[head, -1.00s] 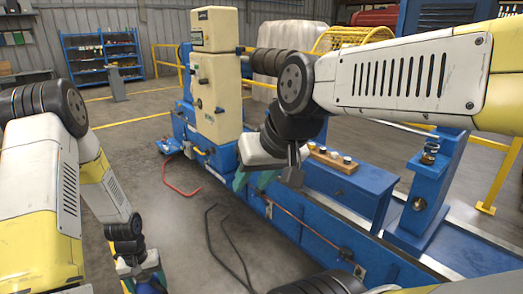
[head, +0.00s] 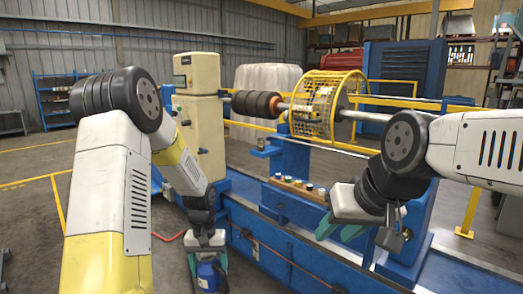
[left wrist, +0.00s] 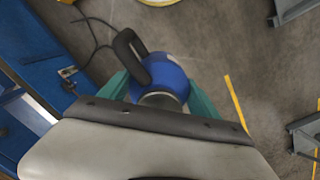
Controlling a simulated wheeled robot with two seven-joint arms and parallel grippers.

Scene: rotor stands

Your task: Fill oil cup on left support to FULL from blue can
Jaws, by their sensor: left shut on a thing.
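The blue can (head: 208,277) is held upright or nearly so by my left gripper (head: 207,262), whose teal fingers sit on either side of it. It hangs in front of the blue machine base, low in the head view. In the left wrist view the can (left wrist: 168,78) shows its round blue body and dark curved handle. The left support (head: 279,160) stands behind, with a small oil cup (head: 261,144) at its left side; its level is too small to read. My right gripper (head: 339,231) is empty, its teal fingers apart, near the right support (head: 405,243).
A rotor shaft (head: 300,108) with a yellow mesh guard (head: 327,103) runs above the supports. Open floor lies at left.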

